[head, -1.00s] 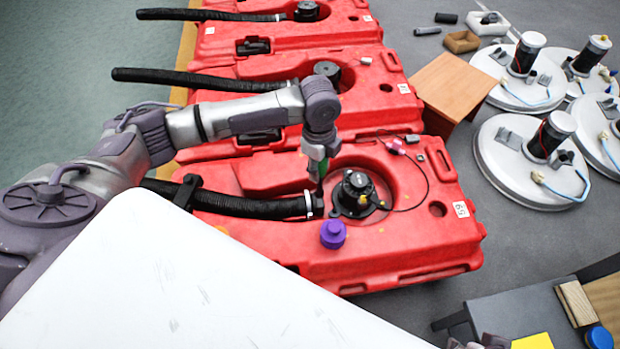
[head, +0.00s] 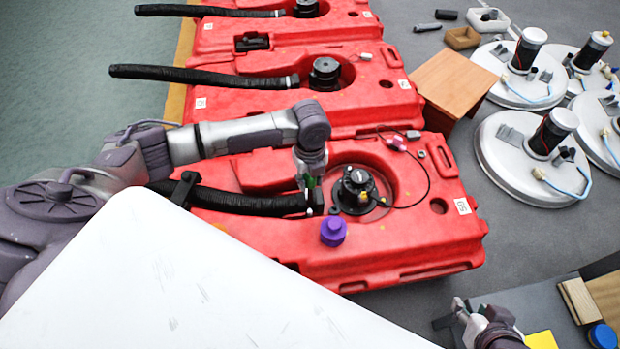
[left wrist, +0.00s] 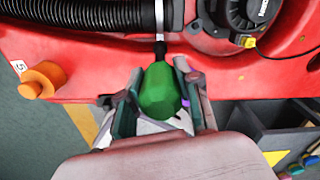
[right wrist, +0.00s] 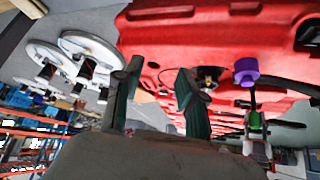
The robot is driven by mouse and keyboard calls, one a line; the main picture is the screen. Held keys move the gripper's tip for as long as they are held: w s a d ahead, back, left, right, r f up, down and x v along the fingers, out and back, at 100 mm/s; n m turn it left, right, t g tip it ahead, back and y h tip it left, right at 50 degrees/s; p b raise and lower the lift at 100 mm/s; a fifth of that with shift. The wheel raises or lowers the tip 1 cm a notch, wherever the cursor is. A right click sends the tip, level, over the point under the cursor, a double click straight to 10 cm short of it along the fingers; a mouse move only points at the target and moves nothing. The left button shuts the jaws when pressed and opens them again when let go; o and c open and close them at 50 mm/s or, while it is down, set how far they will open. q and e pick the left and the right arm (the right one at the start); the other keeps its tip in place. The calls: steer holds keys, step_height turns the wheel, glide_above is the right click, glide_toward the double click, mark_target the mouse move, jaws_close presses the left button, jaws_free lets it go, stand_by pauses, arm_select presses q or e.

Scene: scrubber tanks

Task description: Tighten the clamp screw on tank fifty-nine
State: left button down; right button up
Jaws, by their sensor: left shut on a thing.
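Tank fifty-nine (head: 400,250) is the nearest red tank, with a "59" label (head: 463,206) on its right end. A ribbed black hose (head: 240,203) runs to its black pump (head: 354,190). A pale clamp (left wrist: 160,12) bands the hose end in the left wrist view. My left gripper (head: 311,178) is shut on a green-handled screwdriver (left wrist: 160,90), its shaft pointing at the clamp. The tip meets the clamp area; whether it sits in the screw is hidden. My right gripper (right wrist: 158,88) is open and empty; it also shows at the head view's bottom edge (head: 462,308).
A purple knob (head: 333,232) stands on the tank just in front of the hose end. A thin black cable loops beside the pump to a pink piece (head: 397,142). White round lids (head: 520,160) lie at right. A dark bench (head: 530,305) is at lower right.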

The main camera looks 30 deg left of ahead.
arm_select(q)
steer(key=shift+f+b, duration=0.95)
steer(key=shift+b, duration=0.15)
steer(key=shift+f+b, duration=0.8)
steer(key=shift+b, duration=0.2)
steer(key=shift+f, duration=0.1)
arm_select(e)
steer(key=w+a+r+t+y, duration=0.3)
steer(key=w+a+r+t, duration=0.2)
steer(key=w+r+t, duration=0.5)
steer(key=shift+r+n+t+y, duration=0.3)
steer(key=shift+r+t, duration=0.4)
steer(key=shift+r, duration=1.55)
steer(key=shift+w+f, duration=0.1)
